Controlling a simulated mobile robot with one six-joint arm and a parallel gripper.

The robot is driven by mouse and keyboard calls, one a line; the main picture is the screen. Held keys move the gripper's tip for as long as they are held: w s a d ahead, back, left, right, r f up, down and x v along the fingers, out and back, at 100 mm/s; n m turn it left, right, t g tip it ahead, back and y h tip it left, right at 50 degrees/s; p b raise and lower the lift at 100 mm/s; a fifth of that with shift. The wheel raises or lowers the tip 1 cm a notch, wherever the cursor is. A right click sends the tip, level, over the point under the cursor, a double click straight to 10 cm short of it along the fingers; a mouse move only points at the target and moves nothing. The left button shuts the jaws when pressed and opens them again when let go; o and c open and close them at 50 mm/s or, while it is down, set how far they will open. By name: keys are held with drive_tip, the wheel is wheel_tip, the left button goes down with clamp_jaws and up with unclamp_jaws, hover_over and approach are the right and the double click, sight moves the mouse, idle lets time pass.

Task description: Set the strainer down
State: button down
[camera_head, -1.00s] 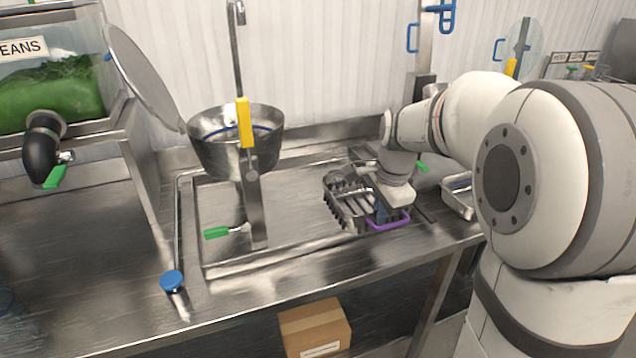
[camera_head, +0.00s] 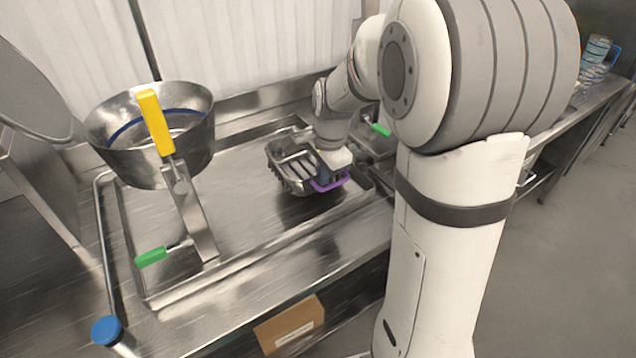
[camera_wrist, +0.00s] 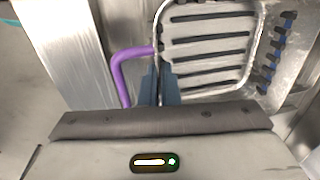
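The strainer (camera_head: 288,168) is a metal slotted basket with a purple handle (camera_head: 332,184). It is low over the right part of the steel draining tray (camera_head: 240,222); I cannot tell whether its underside touches the tray. My gripper (camera_head: 323,172) reaches down to its right side, by the purple handle. In the wrist view, the slotted floor of the strainer (camera_wrist: 208,48) fills the upper right. The two blue-grey fingers of my gripper (camera_wrist: 159,82) are close together on either side of its rim wire, beside the purple handle. The strainer looks empty.
A large steel bowl (camera_head: 120,160) with a yellow-handled lever (camera_head: 155,122) stands at the left. A green-handled valve (camera_head: 152,257) and a blue knob (camera_head: 106,330) are near the front left. A cardboard box (camera_head: 289,325) sits below the bench. The tray's middle is clear.

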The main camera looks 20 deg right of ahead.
drive_tip(key=shift+s+f, duration=0.1)
drive_tip(key=shift+f, duration=1.7)
drive_tip(key=shift+f, duration=0.25)
drive_tip(key=c, duration=1.7)
unclamp_jaws()
drive_tip(key=shift+r, duration=0.1)
